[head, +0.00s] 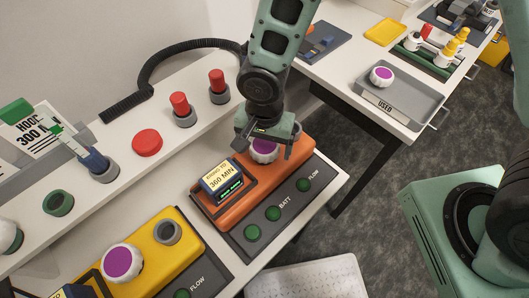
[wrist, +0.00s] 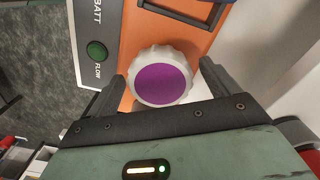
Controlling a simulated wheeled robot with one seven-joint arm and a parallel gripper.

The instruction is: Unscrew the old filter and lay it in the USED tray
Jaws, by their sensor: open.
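A white ribbed filter with a purple face (head: 264,152) sits on the orange unit (head: 235,208); it also shows in the wrist view (wrist: 163,80). My gripper (head: 265,146) is over this filter with its jaws open, one finger on either side; in the wrist view gaps show between the fingers and the filter. The grey USED tray (head: 410,105) is on the side table at upper right. A similar purple-faced filter (head: 381,76) lies in it. Another such filter (head: 122,262) is on the yellow unit (head: 150,262) at lower left.
The orange unit carries a display box (head: 222,182) and stands beside a grey panel with green buttons (head: 273,213). Red-topped posts (head: 180,108) and a red button (head: 147,143) are behind. A rack of bottles (head: 432,52) stands beyond the tray. A floor gap separates bench and side table.

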